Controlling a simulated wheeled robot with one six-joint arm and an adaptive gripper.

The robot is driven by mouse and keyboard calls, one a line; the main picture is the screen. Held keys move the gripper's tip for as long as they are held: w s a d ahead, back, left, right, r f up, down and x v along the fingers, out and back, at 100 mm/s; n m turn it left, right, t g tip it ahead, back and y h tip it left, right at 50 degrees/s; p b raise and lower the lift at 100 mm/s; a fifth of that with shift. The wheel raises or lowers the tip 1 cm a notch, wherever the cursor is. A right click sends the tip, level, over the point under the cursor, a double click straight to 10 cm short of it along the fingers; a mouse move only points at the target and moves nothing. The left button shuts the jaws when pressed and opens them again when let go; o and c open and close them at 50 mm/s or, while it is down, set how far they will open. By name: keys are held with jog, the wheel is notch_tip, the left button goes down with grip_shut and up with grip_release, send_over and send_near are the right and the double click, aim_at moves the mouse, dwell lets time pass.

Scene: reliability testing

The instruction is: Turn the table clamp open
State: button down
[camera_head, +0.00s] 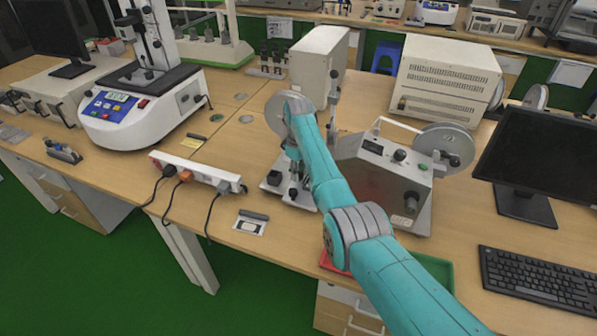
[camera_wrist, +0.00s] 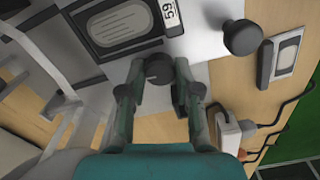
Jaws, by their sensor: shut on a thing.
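The table clamp (camera_head: 275,187) is a small grey-white fixture with dark parts on the table, partly hidden by my arm in the head view. In the wrist view its light body (camera_wrist: 207,45) shows a dark framed panel and a "59" label. A dark round knob (camera_wrist: 158,72) lies between the fingers of my gripper (camera_wrist: 159,65). My gripper is shut on this knob, with one finger on each side. In the head view my arm comes in from the lower right, and the fingertips are hard to make out.
A power strip (camera_head: 196,173) with cables lies left of the clamp. A grey instrument box (camera_head: 385,180) stands close on the right. A white tester (camera_head: 143,108) stands at the back left. A small card (camera_head: 250,226) lies near the table's front edge.

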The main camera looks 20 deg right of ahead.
jog(key=shift+n, duration=0.6)
jog(key=c, duration=0.8)
grip_release()
notch_tip(320, 180, up, 12)
